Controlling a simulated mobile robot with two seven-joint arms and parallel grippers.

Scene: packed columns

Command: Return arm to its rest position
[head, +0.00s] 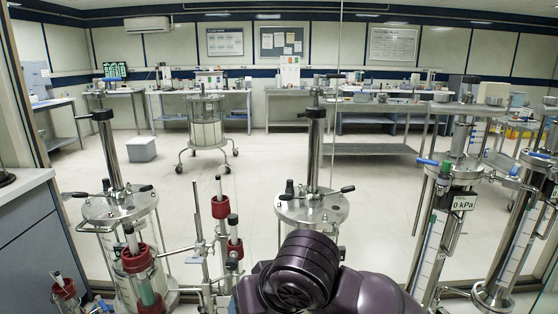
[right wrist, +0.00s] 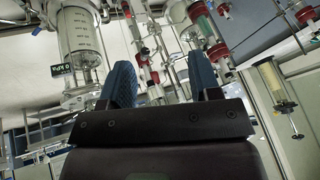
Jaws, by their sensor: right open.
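My right arm (head: 305,275), with dark purple links, shows at the bottom middle of the head view, in front of the glass columns. Its gripper is not seen there. In the right wrist view my right gripper (right wrist: 162,72) is open, with two blue textured fingers wide apart. Nothing is held between them; metal rods and clear tubes show beyond and between the fingers. Whether the fingers touch any of these I cannot tell. My left gripper is in neither view.
A steel-capped column (head: 120,207) stands at left and another capped column (head: 311,209) stands just behind my arm. Thin tubes with red clamps (head: 220,207) stand between them. Slanted columns (head: 432,235) with a 0 kPa display (head: 463,201) stand at right. Open floor (head: 385,200) lies beyond.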

